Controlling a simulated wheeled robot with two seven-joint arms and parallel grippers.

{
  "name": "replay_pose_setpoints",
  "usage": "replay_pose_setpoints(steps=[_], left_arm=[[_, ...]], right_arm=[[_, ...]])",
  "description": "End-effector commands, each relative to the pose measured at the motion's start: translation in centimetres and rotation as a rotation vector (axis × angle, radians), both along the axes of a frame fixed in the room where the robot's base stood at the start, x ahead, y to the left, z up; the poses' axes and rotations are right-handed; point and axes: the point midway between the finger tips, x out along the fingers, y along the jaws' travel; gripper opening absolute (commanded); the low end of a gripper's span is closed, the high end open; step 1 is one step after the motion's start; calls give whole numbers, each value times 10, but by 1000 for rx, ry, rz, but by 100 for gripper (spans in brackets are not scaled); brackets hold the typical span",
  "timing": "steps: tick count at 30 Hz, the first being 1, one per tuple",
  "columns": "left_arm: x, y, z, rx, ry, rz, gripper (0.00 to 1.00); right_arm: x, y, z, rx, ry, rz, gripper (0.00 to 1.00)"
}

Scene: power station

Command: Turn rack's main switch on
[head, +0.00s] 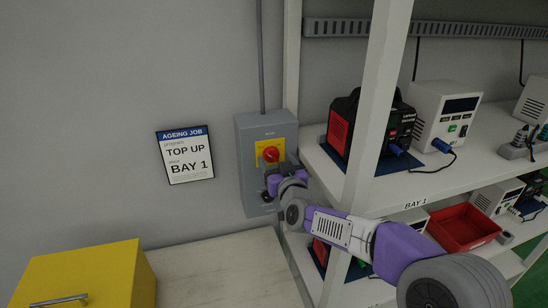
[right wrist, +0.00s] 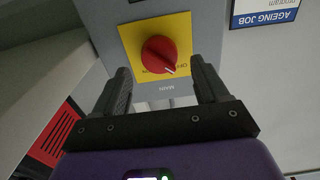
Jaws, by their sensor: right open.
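The main switch is a red rotary knob (head: 271,155) on a yellow plate (head: 261,146), set in a grey wall box (head: 247,133) to the left of the rack (head: 381,90). The knob (right wrist: 159,55) also shows in the right wrist view, with a pale pointer mark at its lower right edge and the word OFF near it. My right gripper (head: 272,178) is in front of the box, just below the knob. In the right wrist view its two fingers (right wrist: 163,80) are apart and empty, with the knob beyond and between their tips. Contact is not visible. My left gripper is not in view.
A sign (head: 186,155) reading TOP UP, BAY 1 hangs left of the box. The rack's shelves hold a black and red power station (head: 342,125), a white unit (head: 441,115) and a red tray (head: 463,228). A yellow cabinet (head: 80,275) stands at lower left beside a pale worktop (head: 215,270).

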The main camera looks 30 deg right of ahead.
Motion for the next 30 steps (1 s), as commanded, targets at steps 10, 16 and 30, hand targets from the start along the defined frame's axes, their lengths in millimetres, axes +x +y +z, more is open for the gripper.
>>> replay_pose_setpoints(steps=[10, 16, 30], left_arm=[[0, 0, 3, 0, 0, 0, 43], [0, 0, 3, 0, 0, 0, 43], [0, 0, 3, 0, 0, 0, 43]], right_arm=[[25, -6, 0, 2, 1, 0, 73], [25, -6, 0, 1, 1, 0, 73], [25, -6, 0, 3, 0, 0, 20]])
